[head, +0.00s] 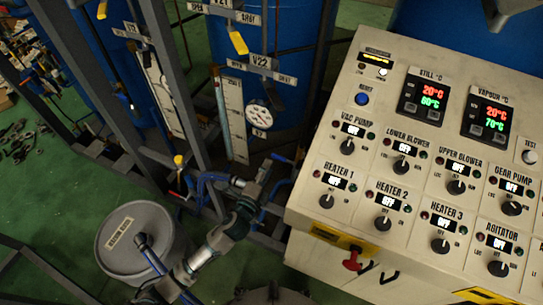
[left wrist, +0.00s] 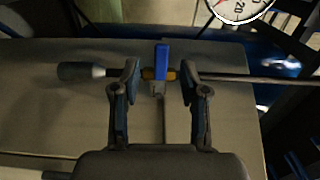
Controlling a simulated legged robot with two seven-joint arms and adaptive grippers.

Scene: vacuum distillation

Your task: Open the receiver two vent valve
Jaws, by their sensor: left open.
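A small valve with an upright blue handle (left wrist: 162,58) and a brass-coloured body sits on a thin horizontal pipe (left wrist: 225,77) in the left wrist view. My left gripper (left wrist: 160,82) is open. Its two fingers stand on either side of the valve, with a gap to the blue handle on both sides. In the head view my left gripper (head: 272,184) reaches up and right among the pipework below a round gauge (head: 259,116), and its fingers are hard to make out there. No tag names the valve legibly. My right gripper is not in view.
The control panel (head: 343,209) with switches and displays fills the right side. A grey drum (head: 120,262) stands at lower left. Blue tanks, dark frame posts and tagged valves with yellow handles (head: 238,42) are behind.

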